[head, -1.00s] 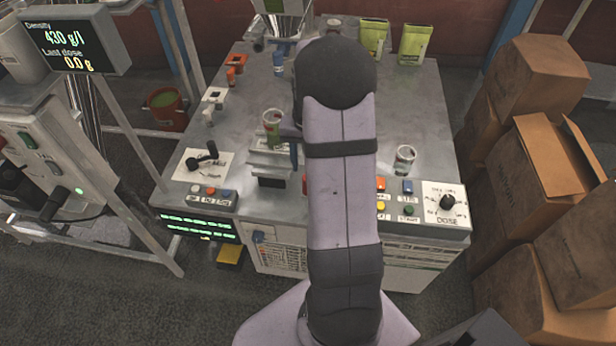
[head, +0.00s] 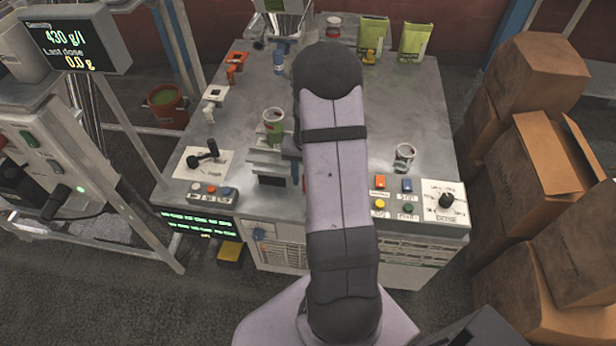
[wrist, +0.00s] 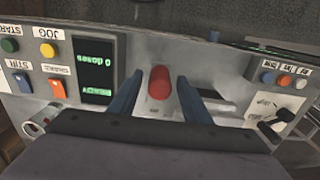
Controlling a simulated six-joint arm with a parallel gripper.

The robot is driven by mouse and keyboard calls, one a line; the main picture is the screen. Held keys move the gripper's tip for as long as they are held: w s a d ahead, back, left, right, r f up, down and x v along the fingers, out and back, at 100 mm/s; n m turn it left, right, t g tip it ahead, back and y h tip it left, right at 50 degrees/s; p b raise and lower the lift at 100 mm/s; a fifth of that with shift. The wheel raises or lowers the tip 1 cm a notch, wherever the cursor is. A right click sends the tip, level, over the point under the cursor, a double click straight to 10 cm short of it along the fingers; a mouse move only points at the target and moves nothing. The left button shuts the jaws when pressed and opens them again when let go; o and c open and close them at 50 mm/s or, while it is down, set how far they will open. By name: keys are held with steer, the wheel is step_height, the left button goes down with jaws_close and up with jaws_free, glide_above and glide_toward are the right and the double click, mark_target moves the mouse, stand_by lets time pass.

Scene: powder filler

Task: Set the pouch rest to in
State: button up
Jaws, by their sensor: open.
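A red cylindrical knob (wrist: 159,82) stands on the grey machine top in the wrist view. My gripper (wrist: 159,90) is open, with one blue finger on each side of the knob; I cannot tell whether either finger touches it. In the head view my arm hides most of the gripper and the knob. A grey stepped block (head: 268,160) with a cup (head: 273,127) on it is just left of my arm. I cannot tell for sure which part is the pouch rest.
A black lever (head: 205,155) on a white plate stands at the left, with small buttons in front. At the right are colored switches, a dose dial (head: 446,200) and a clear cup (head: 404,157). Green pouches (head: 416,42) stand at the back. Cardboard boxes (head: 540,70) line the right side.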

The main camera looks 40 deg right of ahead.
steer(key=shift+f, duration=0.1)
jaws_close()
steer(key=w+d+b, duration=0.2)
steer(key=w+d, duration=1)
steer(key=shift+w+d, duration=0.35)
steer(key=shift+d, duration=0.05)
stand_by(0.5)
stand_by(0.3)
jaws_free()
step_height(320, 180, up, 8)
steer(key=shift+f+b, duration=0.25)
steer(key=shift+b, duration=0.1)
stand_by(0.3)
